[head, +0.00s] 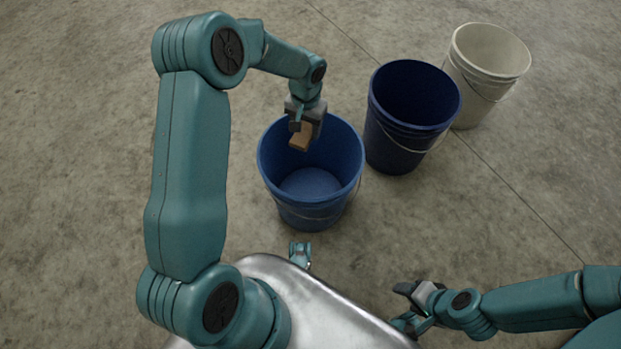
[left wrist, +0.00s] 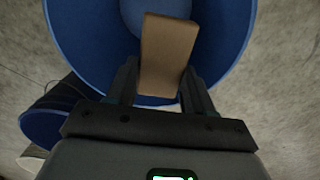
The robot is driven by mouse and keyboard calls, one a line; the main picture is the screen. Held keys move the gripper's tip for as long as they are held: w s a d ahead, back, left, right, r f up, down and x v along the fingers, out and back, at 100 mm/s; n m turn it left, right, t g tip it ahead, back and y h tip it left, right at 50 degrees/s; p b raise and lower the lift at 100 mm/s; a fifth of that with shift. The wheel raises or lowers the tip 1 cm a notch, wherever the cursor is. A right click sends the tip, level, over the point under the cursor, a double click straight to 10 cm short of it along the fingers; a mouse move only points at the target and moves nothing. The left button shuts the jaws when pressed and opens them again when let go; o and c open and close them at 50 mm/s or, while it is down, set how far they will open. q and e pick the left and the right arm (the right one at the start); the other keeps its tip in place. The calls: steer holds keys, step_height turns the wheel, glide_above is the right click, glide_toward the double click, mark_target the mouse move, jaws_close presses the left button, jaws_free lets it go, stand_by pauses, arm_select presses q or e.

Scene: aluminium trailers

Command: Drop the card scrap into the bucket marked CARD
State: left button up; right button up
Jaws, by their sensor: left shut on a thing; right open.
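The card scrap (head: 301,138) is a small brown piece. My left gripper (head: 301,124) is shut on it and holds it over the mouth of the nearest blue bucket (head: 312,212). In the left wrist view the scrap (left wrist: 167,52) sits between the two fingers of my left gripper (left wrist: 160,85), with the blue bucket's rim (left wrist: 240,40) around it. A second blue bucket (head: 395,148) and a white bucket (head: 487,62) stand behind to the right. No marking is readable on any bucket. My right gripper (head: 408,290) is open and empty at the lower right.
The three buckets stand in a diagonal row on the bare concrete floor (head: 540,150). In the left wrist view the second blue bucket (left wrist: 45,122) shows at the left. The floor to the left and right of the row is clear.

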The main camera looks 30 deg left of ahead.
arm_select(q)
steer(key=shift+f, duration=0.45)
steer(key=o, duration=1.1)
steer(key=shift+r, duration=0.15)
step_height(320, 180, up, 16)
steer(key=p, duration=0.5)
steer(key=shift+p, duration=0.35)
